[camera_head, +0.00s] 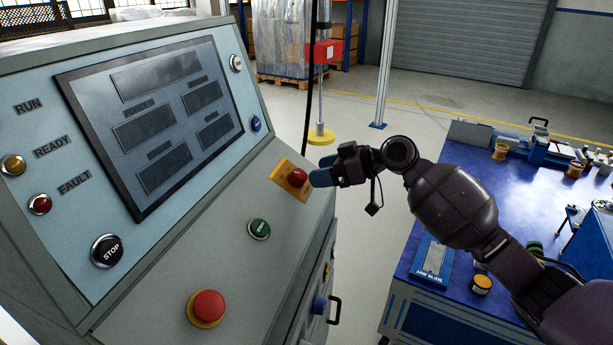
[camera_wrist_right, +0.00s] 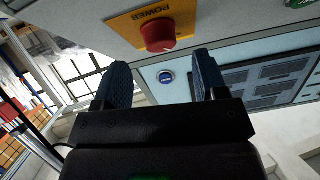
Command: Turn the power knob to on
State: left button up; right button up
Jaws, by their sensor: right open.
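The power knob (camera_head: 297,177) is a red knob on a yellow-orange plate (camera_head: 284,183) at the right edge of the grey control console. It also shows in the right wrist view (camera_wrist_right: 158,35), where the plate reads "POWER". My right gripper (camera_head: 320,171) has blue fingertips and is close to the knob, on its right side in the head view. In the right wrist view its two fingers (camera_wrist_right: 160,80) are apart with nothing between them, and the knob lies beyond their tips. Whether a fingertip touches the knob I cannot tell. My left gripper is not in view.
The console holds a dark display (camera_head: 150,120), a green button (camera_head: 258,229), a large red button (camera_head: 206,308) and a black STOP button (camera_head: 107,250). A blue workbench (camera_head: 430,310) with tools stands at right under my right arm. Open floor lies behind.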

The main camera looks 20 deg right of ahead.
aim_at(303, 175)
jog(key=shift+x, duration=2)
jog(key=shift+r, duration=0.1)
jog(key=c, duration=0.9)
